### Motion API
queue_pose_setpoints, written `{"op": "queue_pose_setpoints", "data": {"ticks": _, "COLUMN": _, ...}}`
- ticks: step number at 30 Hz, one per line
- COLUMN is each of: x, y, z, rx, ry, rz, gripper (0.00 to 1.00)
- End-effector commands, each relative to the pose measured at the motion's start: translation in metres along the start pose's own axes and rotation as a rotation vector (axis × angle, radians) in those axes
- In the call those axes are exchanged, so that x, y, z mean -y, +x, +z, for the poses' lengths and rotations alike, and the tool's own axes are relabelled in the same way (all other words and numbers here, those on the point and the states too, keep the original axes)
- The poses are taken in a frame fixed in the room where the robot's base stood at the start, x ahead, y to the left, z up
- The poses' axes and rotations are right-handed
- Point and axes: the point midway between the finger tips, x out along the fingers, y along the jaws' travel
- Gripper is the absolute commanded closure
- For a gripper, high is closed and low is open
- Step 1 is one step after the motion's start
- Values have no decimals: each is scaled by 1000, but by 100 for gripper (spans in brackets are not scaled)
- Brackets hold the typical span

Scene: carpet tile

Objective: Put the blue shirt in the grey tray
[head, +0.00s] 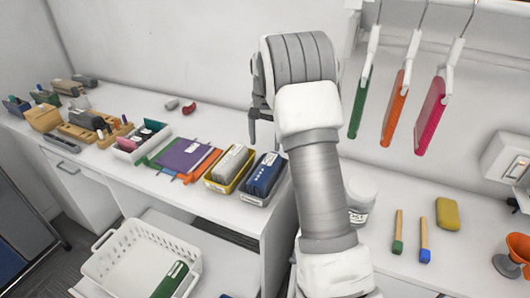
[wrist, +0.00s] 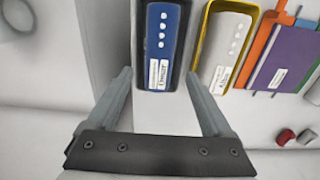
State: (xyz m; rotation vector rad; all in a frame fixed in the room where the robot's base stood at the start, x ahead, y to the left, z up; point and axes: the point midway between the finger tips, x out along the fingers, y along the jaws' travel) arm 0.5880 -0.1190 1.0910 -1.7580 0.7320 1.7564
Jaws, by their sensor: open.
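The blue shirt (head: 264,174) looks like a folded blue block with a row of white dots. It lies in the grey tray (head: 250,195), on the white counter just left of my arm. In the wrist view the shirt (wrist: 164,30) fills the tray (wrist: 140,45), with a white label near its close end. My gripper (wrist: 160,76) is open and empty, with a finger on each side of the tray's close end. I cannot tell the height gap. In the head view the gripper (head: 255,123) is partly hidden behind my arm.
A yellow-rimmed tray (head: 219,186) with a pale folded item stands left of the grey tray. Beyond it lie purple, orange and green flat items (head: 183,155). A white basket (head: 112,240) stands lower in front. Green, orange and pink pieces (head: 397,105) hang at right.

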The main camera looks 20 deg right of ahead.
Motion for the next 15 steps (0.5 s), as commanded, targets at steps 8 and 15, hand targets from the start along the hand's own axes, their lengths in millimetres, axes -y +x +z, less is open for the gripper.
{"op": "queue_pose_setpoints", "data": {"ticks": 8, "x": -4, "y": -43, "z": 22, "rx": -31, "ry": -57, "rz": -30, "gripper": 15}}
{"op": "queue_pose_setpoints", "data": {"ticks": 15, "x": -19, "y": -100, "z": 72, "rx": -92, "ry": -174, "rz": -80, "gripper": 15}}
